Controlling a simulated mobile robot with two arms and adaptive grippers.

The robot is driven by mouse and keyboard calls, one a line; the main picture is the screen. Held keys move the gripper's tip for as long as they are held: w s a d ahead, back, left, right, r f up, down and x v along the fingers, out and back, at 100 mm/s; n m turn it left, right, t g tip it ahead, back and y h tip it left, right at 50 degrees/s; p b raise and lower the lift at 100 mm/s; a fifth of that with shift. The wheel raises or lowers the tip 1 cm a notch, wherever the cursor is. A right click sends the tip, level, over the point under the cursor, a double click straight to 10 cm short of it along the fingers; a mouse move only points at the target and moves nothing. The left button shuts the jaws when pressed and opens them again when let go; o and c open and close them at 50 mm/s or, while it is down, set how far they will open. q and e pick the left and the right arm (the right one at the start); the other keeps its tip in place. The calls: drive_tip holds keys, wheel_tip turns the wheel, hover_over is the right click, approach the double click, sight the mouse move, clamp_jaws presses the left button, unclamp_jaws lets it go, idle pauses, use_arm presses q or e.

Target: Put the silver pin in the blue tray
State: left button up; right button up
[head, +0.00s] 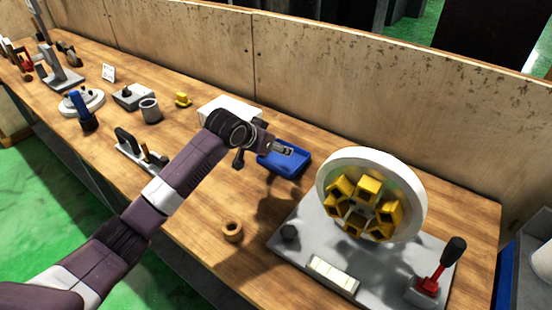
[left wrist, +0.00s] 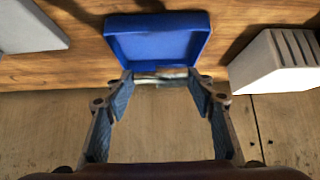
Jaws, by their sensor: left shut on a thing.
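The blue tray (head: 298,168) lies on the wooden bench near its middle, left of the white round fixture. It also shows at the top of the left wrist view (left wrist: 158,42). My left gripper (head: 285,151) is at the tray, its fingers over it in the head view. In the left wrist view its fingertips (left wrist: 160,77) are shut on the silver pin (left wrist: 160,78), which lies crosswise between them. The pin is small and partly hidden by the fingers. The height of the pin above the tray is hard to tell. My right gripper is not in view.
A white fixture (head: 329,177) with yellow jaws stands on a grey base right of the tray, with a red-based lever (head: 428,287). A white box (head: 222,104) is behind my wrist. A brown ring (head: 233,231) lies in front. A wooden wall (head: 330,70) runs behind.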

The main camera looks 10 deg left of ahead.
use_arm(q)
drive_tip(key=shift+f, duration=2.85)
drive_tip(key=shift+f, duration=0.1)
drive_tip(key=o, duration=1.1)
drive_tip(key=shift+r, duration=0.2)
drive_tip(key=v, duration=1.2)
